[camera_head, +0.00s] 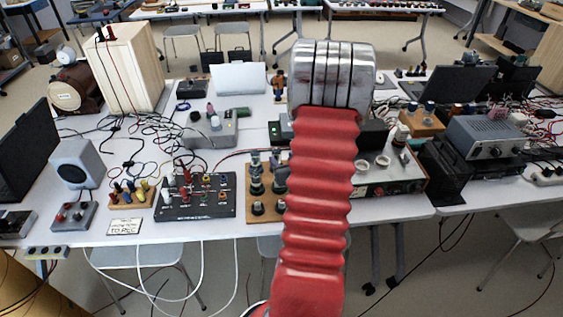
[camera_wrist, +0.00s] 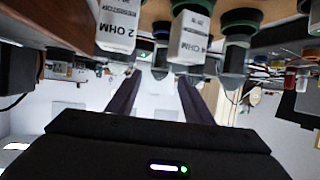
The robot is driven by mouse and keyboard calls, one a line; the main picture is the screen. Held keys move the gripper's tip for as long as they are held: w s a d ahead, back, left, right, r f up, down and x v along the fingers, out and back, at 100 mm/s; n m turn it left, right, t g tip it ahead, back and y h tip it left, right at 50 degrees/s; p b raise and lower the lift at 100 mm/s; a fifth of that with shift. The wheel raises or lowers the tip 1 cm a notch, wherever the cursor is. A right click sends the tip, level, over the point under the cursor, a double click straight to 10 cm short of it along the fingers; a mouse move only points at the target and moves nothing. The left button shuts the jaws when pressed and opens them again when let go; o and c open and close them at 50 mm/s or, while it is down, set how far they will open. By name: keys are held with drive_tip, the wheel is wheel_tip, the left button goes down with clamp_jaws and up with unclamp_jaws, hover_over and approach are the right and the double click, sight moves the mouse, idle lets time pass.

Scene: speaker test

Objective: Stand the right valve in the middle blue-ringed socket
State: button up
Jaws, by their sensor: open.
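My gripper (camera_wrist: 158,78) shows in the wrist view as two dark fingers, open and apart, with no thing clearly held. The wrist view looks upside down. A dark object with a blue ring (camera_wrist: 161,28) is beyond the fingertips, near the line between them; I cannot tell if it is a valve. In the head view a wooden board (camera_head: 252,216) carries several dark upright pieces, one a dark green piece (camera_head: 256,178). My red arm covers the board's right side and hides my gripper. I cannot make out the middle blue-ringed socket or tell which piece is the right valve.
White blocks marked 2 OHM (camera_wrist: 117,30) and 4 OHM (camera_wrist: 190,38) stand close to the fingers. A green-ringed piece (camera_wrist: 238,50) is right of them. A black switch panel (camera_head: 195,198) is left of the board. A metal box with round sockets (camera_head: 400,180) is right of my arm.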

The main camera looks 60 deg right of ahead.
idle(0.3)
drive_tip(key=shift+n+g+y, duration=0.6)
drive_tip(key=shift+n+g, duration=0.1)
drive_tip(key=shift+n, duration=0.2)
drive_tip(key=w+a+r, duration=0.4)
drive_tip(key=a+r, duration=0.1)
drive_tip(key=w+a+r, duration=0.2)
drive_tip(key=a, duration=0.1)
drive_tip(key=shift+w+r, duration=0.15)
drive_tip(key=shift+r, duration=0.1)
drive_tip(key=w+a+r+n+g+y, duration=0.15)
drive_tip(key=a+r, duration=0.55)
drive_tip(key=a, duration=0.7)
drive_tip(key=s+a+r+n+g+y, duration=0.1)
drive_tip(key=s+a+r, duration=0.1)
drive_tip(key=s+a, duration=0.3)
drive_tip(key=s+a+r+n+y, duration=0.1)
drive_tip(key=s+a, duration=0.4)
drive_tip(key=a, duration=0.7)
drive_tip(key=s+a+r+n+g+y, duration=0.1)
drive_tip(key=s+a+r+y, duration=0.2)
drive_tip(key=s+a, duration=0.3)
drive_tip(key=a+r, duration=0.1)
drive_tip(key=a, duration=0.1)
drive_tip(key=shift+a+n+g, duration=0.3)
drive_tip(key=shift+n+g, duration=0.05)
drive_tip(key=shift+s, duration=0.1)
drive_tip(key=shift+c, duration=0.6)
